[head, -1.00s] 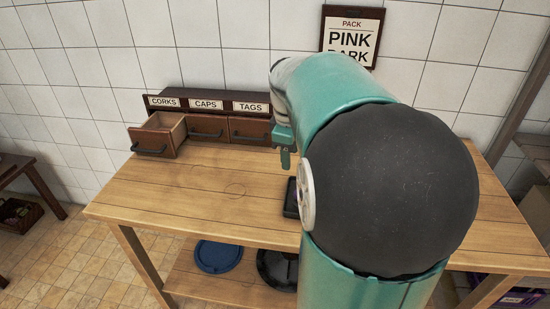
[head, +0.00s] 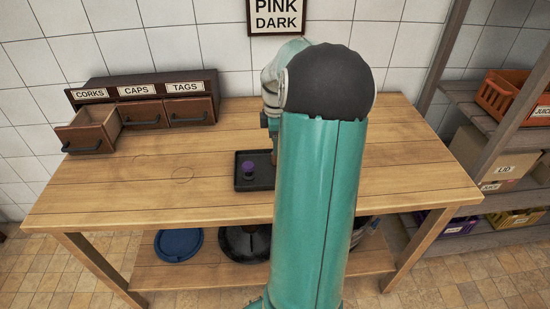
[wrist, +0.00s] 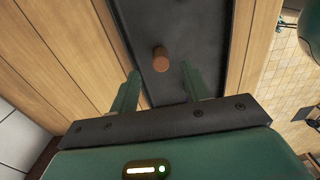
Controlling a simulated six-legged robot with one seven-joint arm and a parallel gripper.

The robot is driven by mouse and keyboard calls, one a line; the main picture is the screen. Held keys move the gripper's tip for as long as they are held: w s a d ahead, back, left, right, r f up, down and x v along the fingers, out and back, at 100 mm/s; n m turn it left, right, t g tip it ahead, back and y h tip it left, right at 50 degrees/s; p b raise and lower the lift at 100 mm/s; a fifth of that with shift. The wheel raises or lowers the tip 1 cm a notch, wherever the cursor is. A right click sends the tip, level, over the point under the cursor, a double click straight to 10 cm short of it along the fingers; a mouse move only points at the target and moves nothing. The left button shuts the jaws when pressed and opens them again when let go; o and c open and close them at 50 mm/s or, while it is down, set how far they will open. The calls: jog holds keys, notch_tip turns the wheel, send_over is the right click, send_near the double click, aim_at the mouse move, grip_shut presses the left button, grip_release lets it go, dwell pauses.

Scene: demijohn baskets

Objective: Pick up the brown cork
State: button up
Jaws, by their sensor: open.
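The brown cork (wrist: 160,57) stands on the black tray (wrist: 182,22) in the wrist view. My gripper (wrist: 159,71) is open, its two fingers on either side of the cork's line in the picture, with nothing between them that I can see it touching. In the head view the tray (head: 241,184) lies on the wooden table, partly hidden by my arm. The cork cannot be made out clearly there.
A purple stopper (head: 248,167) stands on the tray. The drawer unit (head: 143,90) is at the back left, its CORKS drawer (head: 88,138) pulled open. The table (head: 130,195) is clear left of the tray. Shelves (head: 500,205) stand at the right.

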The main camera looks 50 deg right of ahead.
aim_at(275, 158)
notch_tip(275, 158, down, 6)
jog(key=shift+r, duration=0.1)
jog(key=shift+c, duration=0.5)
grip_shut()
